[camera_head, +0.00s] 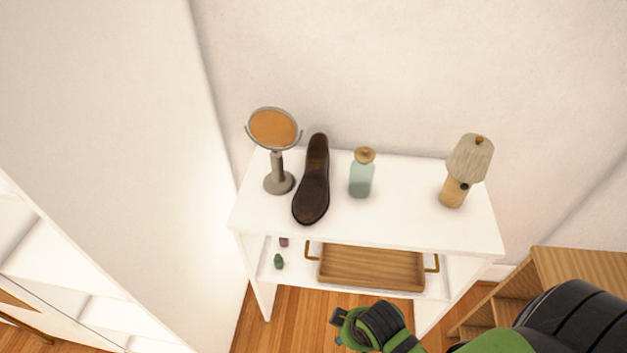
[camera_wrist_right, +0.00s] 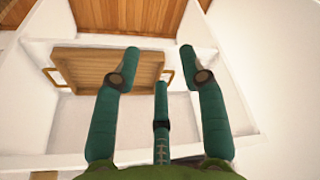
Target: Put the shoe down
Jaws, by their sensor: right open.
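The dark brown shoe (camera_head: 313,185) lies on the white table top (camera_head: 410,222), between a round mirror and a glass bottle. Its wide end points to the front edge and its narrow end to the wall. No gripper touches it. My right gripper shows in the wrist view (camera_wrist_right: 160,58) with its green fingers spread and nothing between them. In the head view, my right arm comes in from the lower right and its green end is below and in front of the table. The shoe is not in the wrist view. My left gripper is not in view.
The mirror (camera_head: 277,176) stands left of the shoe, the bottle (camera_head: 361,176) right of it, and a lamp (camera_head: 466,165) farther right. A wooden tray (camera_head: 370,268) lies on the lower shelf. The table top is clear between bottle and lamp. A wooden unit (camera_head: 580,268) stands at right.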

